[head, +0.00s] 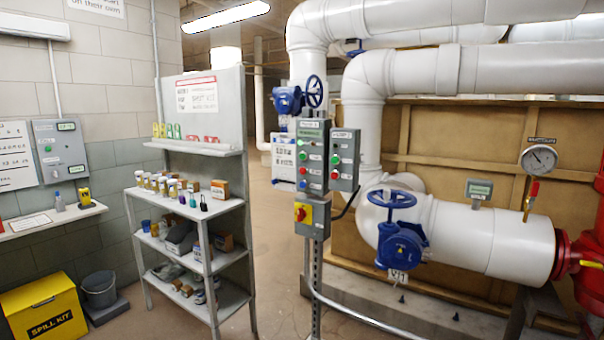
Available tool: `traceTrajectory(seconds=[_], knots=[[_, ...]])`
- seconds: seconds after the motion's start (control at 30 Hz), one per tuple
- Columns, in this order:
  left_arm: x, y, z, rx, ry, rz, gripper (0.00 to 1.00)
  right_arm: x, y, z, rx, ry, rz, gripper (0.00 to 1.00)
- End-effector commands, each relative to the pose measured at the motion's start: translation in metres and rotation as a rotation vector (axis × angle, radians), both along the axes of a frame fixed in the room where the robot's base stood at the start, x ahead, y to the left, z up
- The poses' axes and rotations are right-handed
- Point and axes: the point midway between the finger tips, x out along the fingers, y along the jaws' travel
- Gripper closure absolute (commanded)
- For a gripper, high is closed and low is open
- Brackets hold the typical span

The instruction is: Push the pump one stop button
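A grey control box (312,157) stands on a post in the middle of the head view. I cannot tell which button is the pump one stop button. Neither of my grippers is in view.
A shelf rack (203,78) with bottles and jars stands left of the post. A grey wall panel (60,150), a yellow spill kit (45,308) and a bucket (99,290) are farther left. White pipes and a blue handwheel valve (400,245) are at right. A metal rail (365,322) runs low in front.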

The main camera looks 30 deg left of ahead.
Motion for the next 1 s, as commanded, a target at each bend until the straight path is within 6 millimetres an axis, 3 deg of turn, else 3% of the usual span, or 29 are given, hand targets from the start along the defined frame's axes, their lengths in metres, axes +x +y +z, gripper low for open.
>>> traceTrajectory(seconds=[0.03, 0.13, 1.0], knots=[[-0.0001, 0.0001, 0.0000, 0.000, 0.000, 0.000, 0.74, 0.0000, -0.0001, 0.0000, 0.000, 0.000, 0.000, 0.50], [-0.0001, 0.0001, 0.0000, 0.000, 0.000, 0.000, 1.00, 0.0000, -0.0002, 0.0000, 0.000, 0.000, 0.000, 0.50], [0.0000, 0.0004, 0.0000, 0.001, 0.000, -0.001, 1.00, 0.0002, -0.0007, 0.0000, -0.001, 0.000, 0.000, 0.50]])
